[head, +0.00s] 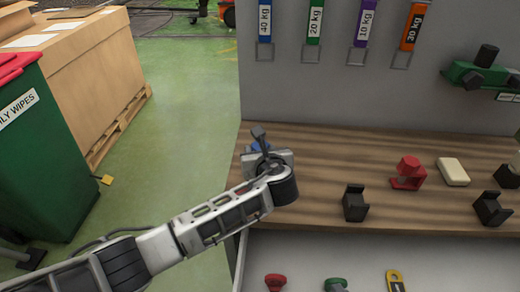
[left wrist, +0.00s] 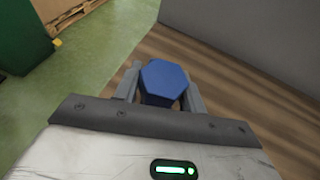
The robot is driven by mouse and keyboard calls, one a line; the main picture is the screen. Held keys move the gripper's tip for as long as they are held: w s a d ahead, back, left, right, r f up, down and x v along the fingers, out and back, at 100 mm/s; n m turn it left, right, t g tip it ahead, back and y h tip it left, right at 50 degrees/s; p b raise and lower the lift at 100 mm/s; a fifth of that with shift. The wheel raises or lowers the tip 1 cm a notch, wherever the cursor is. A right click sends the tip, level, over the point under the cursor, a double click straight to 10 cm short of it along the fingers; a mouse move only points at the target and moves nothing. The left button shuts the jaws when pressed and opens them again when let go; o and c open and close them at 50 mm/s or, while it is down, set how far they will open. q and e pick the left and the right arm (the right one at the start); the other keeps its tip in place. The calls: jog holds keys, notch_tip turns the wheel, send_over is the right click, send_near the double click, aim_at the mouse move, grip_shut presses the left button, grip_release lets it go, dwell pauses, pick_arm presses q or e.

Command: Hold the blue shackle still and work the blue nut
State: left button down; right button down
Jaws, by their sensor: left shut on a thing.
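A blue hexagonal piece (left wrist: 164,78), which looks like the blue nut, sits between the two fingers of my left gripper (left wrist: 162,88) in the left wrist view. The fingers are shut on its two sides. In the head view my left gripper (head: 264,150) is over the left end of the wooden bench, and only a small bit of blue (head: 261,146) shows at its far side. A dark upright part stands beside that blue bit; I cannot tell whose it is. The blue shackle cannot be made out; my gripper covers that spot. My right gripper is not in view.
On the wooden bench (head: 330,150) are dark holders (head: 355,203), a red piece (head: 408,172) and a cream block (head: 453,171). A grey panel behind carries coloured weight tags and a green fixture (head: 480,75). A green bin (head: 45,150) stands at left.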

pick_arm(q)
jog(key=shift+f, duration=0.5)
pick_arm(e)
jog(key=shift+d+f, duration=0.15)
jog(key=shift+f, duration=0.2)
pick_arm(q)
jog(key=shift+f, duration=0.2)
pick_arm(e)
jog(key=shift+r, duration=0.15)
dwell(0.4)
pick_arm(q)
jog(key=c, duration=0.7)
grip_release()
jog(key=shift+c, duration=0.2)
jog(key=shift+r, duration=0.1)
